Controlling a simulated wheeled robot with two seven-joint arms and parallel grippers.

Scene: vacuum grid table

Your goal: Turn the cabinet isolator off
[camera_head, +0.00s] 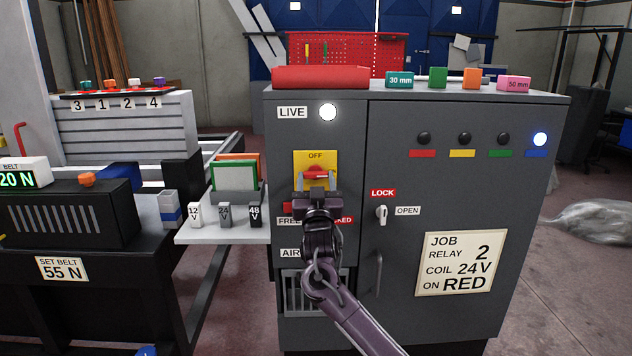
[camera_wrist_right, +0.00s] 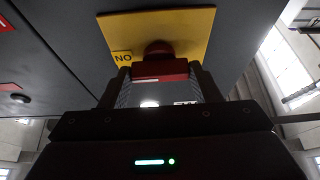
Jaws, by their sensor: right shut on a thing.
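The cabinet isolator is a yellow plate (camera_head: 328,158) marked OFF at its top, with a red handle (camera_head: 316,172), on the left part of the grey cabinet front. My right gripper (camera_head: 316,188) is at the isolator and shut on the red handle. In the right wrist view the red handle (camera_wrist_right: 160,68) sits between the two fingers, in front of the yellow plate (camera_wrist_right: 190,28). A second plate label shows there upside down. My gripper hides the lower plate, and I cannot tell the handle's exact angle. The lamp beside LIVE (camera_head: 328,112) is lit white. My left gripper is out of view.
Coloured blocks stand on the cabinet top. A white shelf (camera_head: 195,236) with small voltage blocks stands close at left.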

